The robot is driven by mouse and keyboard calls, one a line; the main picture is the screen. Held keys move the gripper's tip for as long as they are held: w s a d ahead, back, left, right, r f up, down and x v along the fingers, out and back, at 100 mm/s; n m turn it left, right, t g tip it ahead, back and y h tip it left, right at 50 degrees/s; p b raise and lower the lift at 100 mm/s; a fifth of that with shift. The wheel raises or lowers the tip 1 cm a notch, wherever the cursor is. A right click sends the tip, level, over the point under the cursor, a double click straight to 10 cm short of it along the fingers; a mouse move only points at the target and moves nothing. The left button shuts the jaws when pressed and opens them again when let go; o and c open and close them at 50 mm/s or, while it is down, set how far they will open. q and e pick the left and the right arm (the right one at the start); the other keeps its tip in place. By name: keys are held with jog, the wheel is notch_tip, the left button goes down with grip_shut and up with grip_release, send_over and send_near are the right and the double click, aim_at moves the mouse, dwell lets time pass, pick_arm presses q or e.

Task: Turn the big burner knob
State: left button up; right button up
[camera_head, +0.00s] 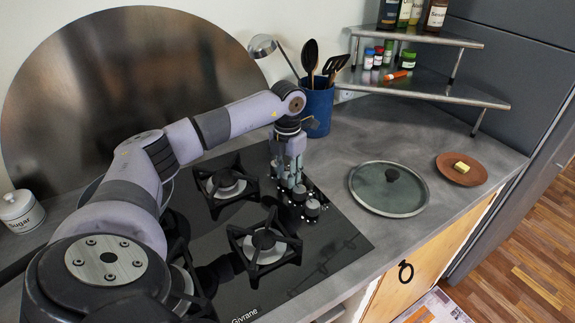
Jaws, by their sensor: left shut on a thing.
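A black glass hob (335,235) is set in the grey counter. A row of grey burner knobs (312,208) runs along its right part. My left gripper (289,180) reaches down from above and is shut on a knob in this row, behind the nearest knob. The gripper's fingers hide most of the held knob. I cannot tell its angle, or whether it is the big burner knob. My right gripper is not in view.
Black pan supports (265,245) stand close left of the knobs. A blue utensil holder (318,105) stands behind the gripper. A glass lid (390,188) and a brown plate (461,170) with a yellow piece lie to the right. A metal shelf (440,92) holds jars and bottles.

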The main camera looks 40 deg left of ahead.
pick_arm(q)
jog(key=shift+n, duration=0.6)
jog(key=o, duration=1.2)
jog(key=shift+r, duration=4)
jog(key=shift+a, duration=0.1)
